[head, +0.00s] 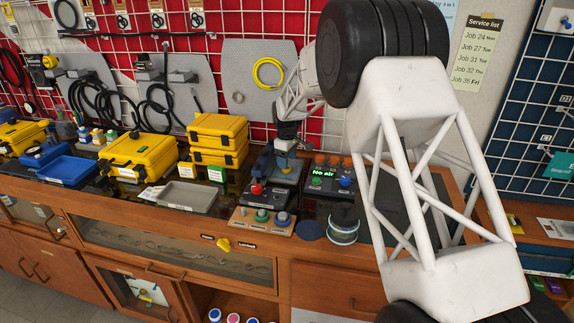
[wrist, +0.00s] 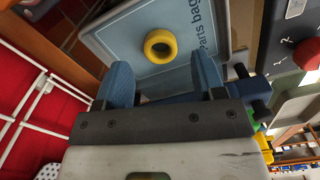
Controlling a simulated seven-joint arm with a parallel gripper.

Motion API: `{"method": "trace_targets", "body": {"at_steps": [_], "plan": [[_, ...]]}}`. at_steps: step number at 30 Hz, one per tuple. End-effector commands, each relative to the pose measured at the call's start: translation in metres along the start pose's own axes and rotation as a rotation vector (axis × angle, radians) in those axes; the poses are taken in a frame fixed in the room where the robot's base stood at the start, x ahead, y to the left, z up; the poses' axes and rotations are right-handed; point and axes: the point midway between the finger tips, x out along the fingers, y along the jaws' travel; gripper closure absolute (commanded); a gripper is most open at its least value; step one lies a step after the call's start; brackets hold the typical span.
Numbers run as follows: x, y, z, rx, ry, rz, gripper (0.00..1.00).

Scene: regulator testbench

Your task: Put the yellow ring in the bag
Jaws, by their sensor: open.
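The yellow ring (wrist: 160,46) shows in the wrist view between my gripper's two blue fingertips, apart from both. It appears against the pale grey-blue bag (wrist: 118,38), which has "arts bag" lettering visible. I cannot tell whether the ring rests on the bag or is above it. My gripper (wrist: 160,62) is open, with the ring in the gap. In the head view my gripper (head: 284,146) points down over the bench, just above a small grey-blue patch with a yellow spot, too small to make out clearly.
A device reading "No air" (head: 323,172) stands right of my gripper. A button panel (head: 262,222) lies in front. Stacked yellow cases (head: 217,130) and a grey tray (head: 187,196) are to the left. A pegboard with a yellow hose loop (head: 258,76) is behind.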

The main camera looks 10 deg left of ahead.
Motion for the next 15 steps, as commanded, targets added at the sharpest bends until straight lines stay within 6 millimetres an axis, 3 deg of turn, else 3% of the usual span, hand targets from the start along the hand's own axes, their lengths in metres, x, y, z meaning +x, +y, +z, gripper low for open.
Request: {"method": "trace_targets", "body": {"at_steps": [6, 15], "plan": [[-0.037, 0.000, 0.000, 0.000, 0.002, 0.002, 0.37], [-0.077, 0.000, 0.000, 0.000, 0.001, 0.001, 0.37]]}}
